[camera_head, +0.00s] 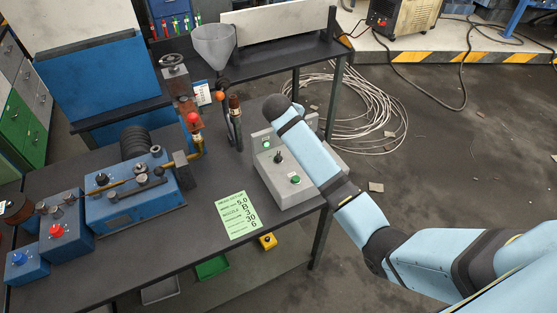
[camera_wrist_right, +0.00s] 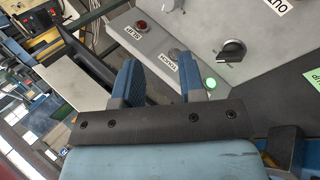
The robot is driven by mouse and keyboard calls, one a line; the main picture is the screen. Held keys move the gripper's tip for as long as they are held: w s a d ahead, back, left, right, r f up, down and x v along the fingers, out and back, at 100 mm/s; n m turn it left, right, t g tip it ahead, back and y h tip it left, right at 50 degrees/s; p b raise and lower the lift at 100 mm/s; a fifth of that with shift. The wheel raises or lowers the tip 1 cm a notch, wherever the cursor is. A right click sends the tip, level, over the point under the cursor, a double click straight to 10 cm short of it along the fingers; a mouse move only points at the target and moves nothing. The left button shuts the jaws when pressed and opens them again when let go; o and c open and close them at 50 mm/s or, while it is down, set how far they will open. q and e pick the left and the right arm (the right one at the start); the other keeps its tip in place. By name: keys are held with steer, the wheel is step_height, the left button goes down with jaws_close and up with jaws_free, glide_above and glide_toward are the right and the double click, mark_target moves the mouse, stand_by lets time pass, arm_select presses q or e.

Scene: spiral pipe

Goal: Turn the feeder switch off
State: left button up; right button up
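A grey control box (camera_head: 275,190) stands at the right of the table, with a black rotary knob (camera_head: 278,157) and a green button (camera_head: 295,179) on top. The right wrist view shows its panel close up: the black knob (camera_wrist_right: 232,50), the lit green button (camera_wrist_right: 209,84) and a red button (camera_wrist_right: 140,26). My right gripper (camera_wrist_right: 158,78) is open, fingers apart, over the panel; the knob is to the right of both fingers. My arm hides this gripper in the head view. My left gripper is not in view.
A blue machine (camera_head: 135,200) with valves and levers fills the table's left. A green note (camera_head: 238,216) lies beside the box. Coiled cable (camera_head: 375,110) lies on the floor.

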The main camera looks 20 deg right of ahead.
mark_target(278, 153)
steer(key=w+a+r+m+y+b, duration=0.3)
steer(key=w+a+m+y+b, duration=0.35)
steer(key=b, duration=0.55)
steer(key=s+f+m+g+b, duration=0.1)
steer(key=f+m+b, duration=0.1)
steer(key=f, duration=0.2)
steer(key=s+d+f+m+g+b, duration=0.1)
steer(key=s+f+m, duration=0.1)
steer(key=f, duration=0.2)
steer(key=s+f+m+g+b, duration=0.1)
steer(key=f+m+b, duration=0.1)
steer(key=f+m, duration=0.1)
steer(key=shift+s+d+f+g+b, duration=0.15)
steer(key=shift+s+f+g, duration=0.05)
steer(key=shift+f, duration=0.2)
steer(key=shift+s+d+f+g+b, duration=0.1)
steer(key=shift+s+f+g+b, duration=0.1)
steer(key=shift+f, duration=0.2)
jaws_close()
